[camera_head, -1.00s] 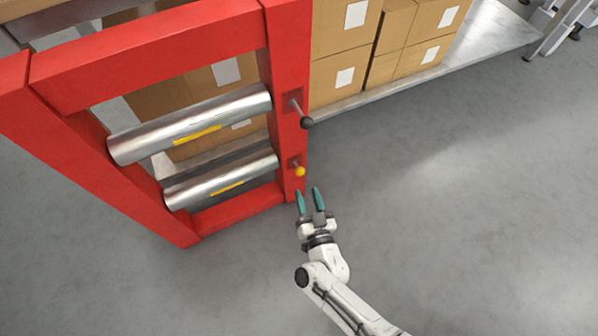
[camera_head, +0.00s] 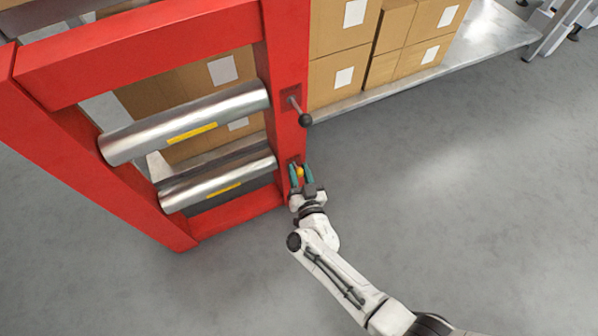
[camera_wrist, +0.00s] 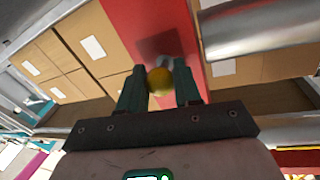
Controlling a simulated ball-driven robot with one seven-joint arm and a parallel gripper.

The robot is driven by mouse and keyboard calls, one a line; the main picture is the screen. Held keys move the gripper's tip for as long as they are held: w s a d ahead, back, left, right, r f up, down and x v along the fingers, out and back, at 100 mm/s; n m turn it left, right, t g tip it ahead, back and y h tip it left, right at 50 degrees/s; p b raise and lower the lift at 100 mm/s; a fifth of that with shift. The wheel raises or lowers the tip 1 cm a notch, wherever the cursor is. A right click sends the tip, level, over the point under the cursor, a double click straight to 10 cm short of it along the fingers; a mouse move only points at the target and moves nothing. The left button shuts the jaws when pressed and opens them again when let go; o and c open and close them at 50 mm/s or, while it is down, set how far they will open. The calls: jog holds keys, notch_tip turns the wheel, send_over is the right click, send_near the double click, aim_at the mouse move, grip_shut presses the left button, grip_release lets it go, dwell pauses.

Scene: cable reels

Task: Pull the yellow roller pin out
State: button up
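The yellow roller pin (camera_head: 300,171) sticks out of the red frame's right post, at the lower roller. In the wrist view its round yellow knob (camera_wrist: 160,81) sits between the two teal fingers. My gripper (camera_head: 301,175) is around the knob, with a finger on each side. In the wrist view my gripper (camera_wrist: 160,88) looks open, with small gaps between the fingers and the knob. The pin's shaft is mostly hidden behind the knob.
A black-knobbed pin (camera_head: 305,120) sticks out just above, at the upper roller (camera_head: 185,124). The lower roller (camera_head: 218,186) lies beside the red post (camera_head: 288,70). Cardboard boxes (camera_head: 345,75) stand behind. The grey floor (camera_head: 450,220) at right is clear.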

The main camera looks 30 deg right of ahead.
grip_shut()
jog(key=s+p, duration=0.1)
jog(key=s, duration=0.2)
jog(key=shift+s, duration=0.25)
jog(key=shift+o, duration=1)
grip_release()
jog(key=s+a+p, duration=0.2)
jog(key=s, duration=0.8)
jog(key=shift+s+p, duration=0.3)
jog(key=shift+a, duration=0.1)
